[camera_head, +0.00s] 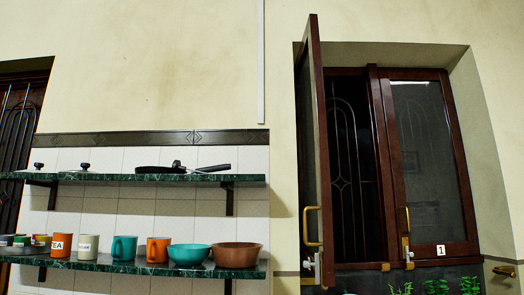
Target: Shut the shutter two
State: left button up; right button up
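A window with dark red-brown frames is set in the wall at the right. Its right shutter (447,247), labelled "1", sits closed in the frame, with a brass handle (408,220) on its left side. The left shutter (317,130) is swung far out towards me and seen nearly edge-on. It has a brass handle (307,224) and a pale latch (310,264) low down. No number shows on this open shutter. Through the opening, dark metal grille bars (342,150) show. Neither gripper is in view.
Green plants (437,287) stand below the window. Left of the window, an upper shelf (110,177) holds pans and lids, and a lower shelf (120,266) holds mugs and bowls.

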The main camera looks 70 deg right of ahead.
aim_at(316, 231)
jog(key=i, duration=0.7)
jog(key=z, duration=2.55)
jog(key=k, duration=0.15)
jog(key=u, duration=0.15)
